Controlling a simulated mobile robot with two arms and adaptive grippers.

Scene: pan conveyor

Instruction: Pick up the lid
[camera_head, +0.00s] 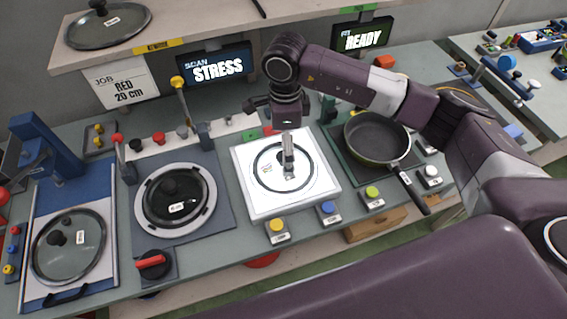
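A glass lid (90,255) with a black knob and small label lies on the blue-framed station at the left. Another glass lid (118,35) lies on the upper shelf. A dark round lid-like piece with a knob (158,186) sits in the pale ring of the grey station. My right gripper (288,172) points down over the middle of the white square plate (247,207), inside a dark-rimmed circle. Its fingers show nearly edge-on, so their opening and any grip are unclear. I cannot tell whether the circle is a clear lid or a marking. My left gripper is out of view.
A black frying pan (372,137) stands on the dark station to the right, handle toward the front. Yellow and blue buttons (277,228) line the front edge. A red-handled knob (153,262) and upright levers (180,88) stand around the grey station.

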